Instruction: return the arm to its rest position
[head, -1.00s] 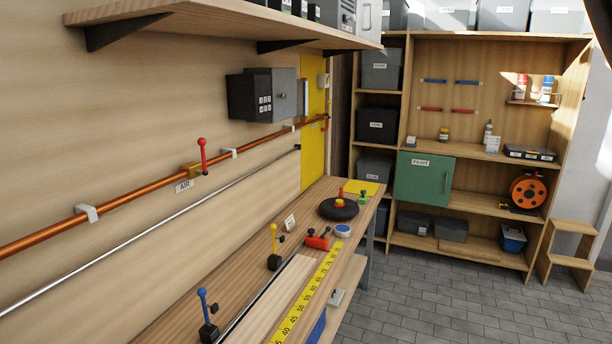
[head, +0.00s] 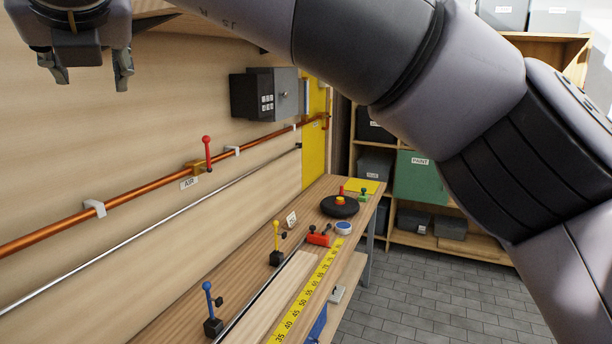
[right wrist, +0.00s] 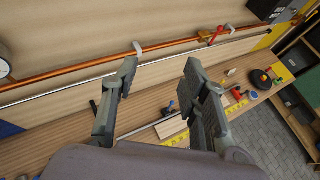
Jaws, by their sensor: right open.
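My right gripper (head: 92,75) hangs at the upper left of the head view, high in front of the wall. Its arm crosses the top of the picture from the right. In the right wrist view its two fingers (right wrist: 158,95) stand wide apart with nothing between them. It is above the workbench (head: 172,318) and touches nothing that I can see. My left gripper is in neither view.
A copper pipe (head: 140,206) with a red-handled valve (head: 207,152) runs along the wall. A grey box (head: 285,93) is mounted above it. Blue (head: 210,308) and yellow (head: 276,243) levers stand on the bench. Grey floor (head: 420,300) lies open to the right.

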